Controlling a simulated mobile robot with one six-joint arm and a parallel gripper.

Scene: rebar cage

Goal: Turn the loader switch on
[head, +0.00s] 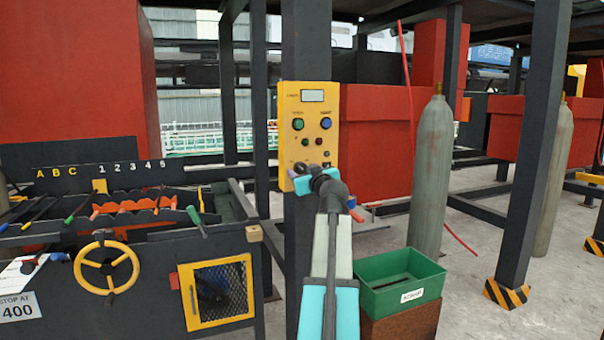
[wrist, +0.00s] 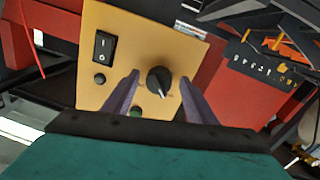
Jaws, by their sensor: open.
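A yellow control panel (head: 309,112) is mounted on a dark post in the head view, with a small display, a green button (head: 298,124) and a blue button (head: 326,123). My gripper (head: 303,179) is at the panel's lower part and hides some of it. In the wrist view, the yellow panel (wrist: 125,45) carries a black rotary knob (wrist: 158,79) and a black rocker switch (wrist: 103,46) with white marks. My gripper (wrist: 160,82) is open, its fingers on either side of the knob; contact cannot be told. No label naming the loader switch is readable.
A green bin (head: 400,283) sits on a rusty block right of my arm. A grey gas cylinder (head: 433,175) stands behind it. A dark bench (head: 130,260) with a yellow handwheel (head: 105,265) and several tools is at left. Dark posts stand at right.

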